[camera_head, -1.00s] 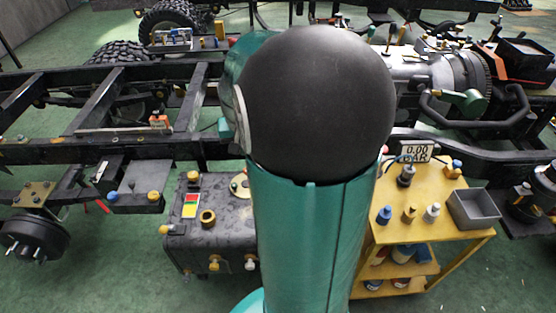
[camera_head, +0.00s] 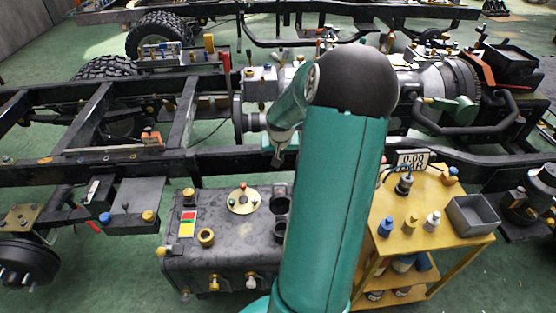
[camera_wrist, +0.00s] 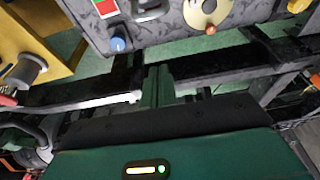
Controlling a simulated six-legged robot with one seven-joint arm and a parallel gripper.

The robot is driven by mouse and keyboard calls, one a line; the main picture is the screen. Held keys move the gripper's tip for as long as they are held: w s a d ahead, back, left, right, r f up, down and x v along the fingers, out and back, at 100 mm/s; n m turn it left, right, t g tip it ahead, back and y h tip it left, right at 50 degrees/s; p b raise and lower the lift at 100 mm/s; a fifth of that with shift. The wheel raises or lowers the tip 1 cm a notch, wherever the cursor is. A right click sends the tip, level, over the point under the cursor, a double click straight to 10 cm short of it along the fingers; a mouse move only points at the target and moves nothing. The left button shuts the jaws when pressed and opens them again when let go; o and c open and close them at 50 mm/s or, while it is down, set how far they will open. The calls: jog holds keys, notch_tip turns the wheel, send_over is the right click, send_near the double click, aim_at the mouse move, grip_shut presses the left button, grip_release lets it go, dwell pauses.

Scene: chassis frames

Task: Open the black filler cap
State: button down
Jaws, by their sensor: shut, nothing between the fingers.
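The grey speckled tank (camera_head: 225,262) stands on the floor below the frame rail. Two round black fittings, an upper one (camera_head: 279,204) and a lower one (camera_head: 280,232), sit at its right end, partly hidden by my arm. I cannot tell for sure which is the filler cap. In the wrist view the tank (camera_wrist: 180,30) is at the top, and a dark fitting with a pale curved edge (camera_wrist: 150,9) is cut off there. My gripper (camera_head: 278,157) is shut and empty, above and behind the fittings, apart from them. Its fingers also show in the wrist view (camera_wrist: 157,84).
Dark chassis rails (camera_head: 225,162) run behind the tank. A yellow trolley (camera_head: 430,220) with bottles, a gauge and a grey bin (camera_head: 473,215) stands close on the right. A brass disc (camera_head: 243,199) and a brass fitting (camera_head: 206,237) are on the tank.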

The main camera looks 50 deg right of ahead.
jog(key=shift+s+a+f, duration=0.25)
jog(key=shift+f, duration=0.9)
jog(key=shift+s+a+f, duration=0.25)
jog(key=shift+f, duration=0.85)
jog(key=shift+s+a+f, duration=0.25)
jog(key=shift+f, duration=0.9)
jog(key=shift+s+a+r, duration=0.25)
jog(key=shift+s+a, duration=0.05)
jog(key=shift+a, duration=0.15)
jog(key=s+a, duration=0.1)
jog(key=s+a+r, duration=0.1)
jog(key=s+a, duration=0.1)
jog(key=shift+a, duration=0.15)
